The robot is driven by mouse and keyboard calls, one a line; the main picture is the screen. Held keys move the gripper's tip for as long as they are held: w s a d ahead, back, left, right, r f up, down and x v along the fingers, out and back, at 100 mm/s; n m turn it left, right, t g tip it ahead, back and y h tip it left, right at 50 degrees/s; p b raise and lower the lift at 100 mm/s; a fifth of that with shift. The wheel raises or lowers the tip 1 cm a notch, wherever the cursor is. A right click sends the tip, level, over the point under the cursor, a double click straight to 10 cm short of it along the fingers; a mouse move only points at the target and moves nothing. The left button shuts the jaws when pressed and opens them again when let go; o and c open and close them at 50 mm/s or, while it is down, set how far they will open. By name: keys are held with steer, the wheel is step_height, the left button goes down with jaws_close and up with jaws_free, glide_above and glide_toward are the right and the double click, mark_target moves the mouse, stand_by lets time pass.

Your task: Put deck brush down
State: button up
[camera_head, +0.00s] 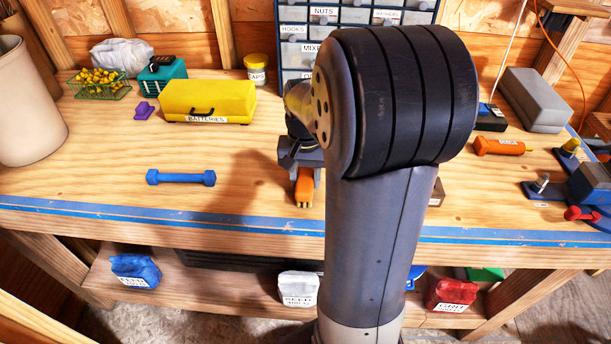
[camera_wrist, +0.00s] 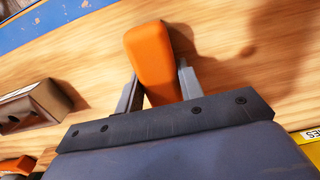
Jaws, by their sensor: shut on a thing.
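The deck brush (camera_head: 304,188) shows as an orange piece under my gripper, over the front middle of the wooden bench. In the wrist view the orange deck brush (camera_wrist: 153,55) stands between the two grey fingers. My gripper (camera_wrist: 158,85) is shut on it; it also shows in the head view (camera_head: 302,165), partly behind my arm.
A blue dumbbell-shaped bar (camera_head: 181,177) lies to the left, with a yellow batteries box (camera_head: 207,99) behind it. A drawer cabinet (camera_head: 296,65) stands at the back. A brown block (camera_wrist: 40,100) lies beside the gripper. Bare wood is free between the blue bar and my gripper.

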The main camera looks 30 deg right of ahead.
mark_target(306, 176)
steer(key=shift+f, duration=0.1)
steer(key=o, duration=1.1)
step_height(306, 176, up, 12)
steer(key=shift+r, duration=0.15)
